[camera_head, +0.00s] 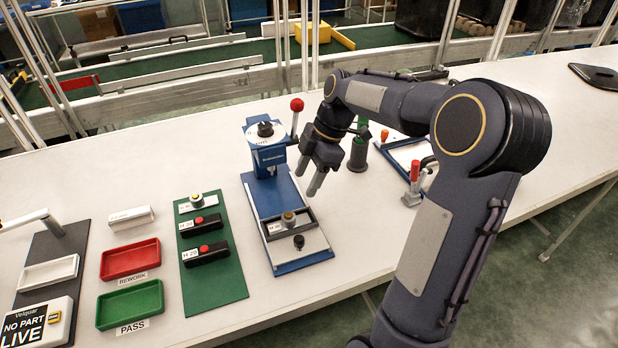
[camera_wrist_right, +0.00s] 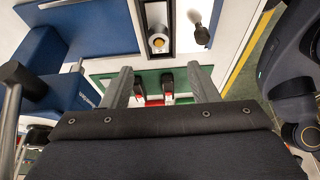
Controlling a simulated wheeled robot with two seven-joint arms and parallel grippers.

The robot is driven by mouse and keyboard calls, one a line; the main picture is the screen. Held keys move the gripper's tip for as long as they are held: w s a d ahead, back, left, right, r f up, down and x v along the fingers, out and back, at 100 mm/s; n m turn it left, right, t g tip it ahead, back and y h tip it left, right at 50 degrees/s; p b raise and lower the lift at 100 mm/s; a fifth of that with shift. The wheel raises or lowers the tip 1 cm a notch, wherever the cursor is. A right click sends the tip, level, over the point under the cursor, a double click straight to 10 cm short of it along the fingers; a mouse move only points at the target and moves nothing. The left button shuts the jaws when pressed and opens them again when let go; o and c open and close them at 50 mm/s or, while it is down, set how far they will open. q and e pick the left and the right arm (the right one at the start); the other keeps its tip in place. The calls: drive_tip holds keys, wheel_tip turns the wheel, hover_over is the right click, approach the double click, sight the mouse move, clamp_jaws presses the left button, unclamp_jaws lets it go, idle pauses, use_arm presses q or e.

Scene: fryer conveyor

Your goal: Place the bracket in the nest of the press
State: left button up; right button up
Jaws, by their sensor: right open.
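The press (camera_head: 268,150) is blue, with a red-knobbed lever on its right side. Its base carries a dark-framed nest (camera_head: 303,226). A pale plate bearing a grey cylinder with a yellowish centre (camera_head: 289,219) sits in the nest; it also shows in the right wrist view (camera_wrist_right: 158,40). I cannot tell for sure that this pale piece is the bracket. My right gripper (camera_head: 307,177) is open and empty, above and behind the nest, right of the press column. Its two fingers also show in the right wrist view (camera_wrist_right: 160,82). My left gripper is not in view.
A green mat (camera_head: 222,285) left of the press holds two black red-knobbed blocks and a similar grey piece (camera_head: 197,201). Red (camera_head: 130,260) and green (camera_head: 130,304) trays stand further left. A blue-framed fixture (camera_head: 400,153) and red-handled clamp (camera_head: 414,180) are at right.

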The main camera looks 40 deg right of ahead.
drive_tip(key=s+a+r+m+t, duration=0.2)
drive_tip(key=s+a+r+m, duration=0.2)
drive_tip(key=s+a+m, duration=0.4)
drive_tip(key=s+a+f+m+t, duration=0.1)
drive_tip(key=s+a+f+m, duration=0.1)
drive_tip(key=s+m, duration=0.2)
drive_tip(key=s+a+f+m+t, duration=0.1)
drive_tip(key=s+a+f+m, duration=0.1)
drive_tip(key=s+m, duration=0.3)
drive_tip(key=s, duration=0.4)
drive_tip(key=shift+t, duration=0.3)
drive_tip(key=shift+a, duration=0.1)
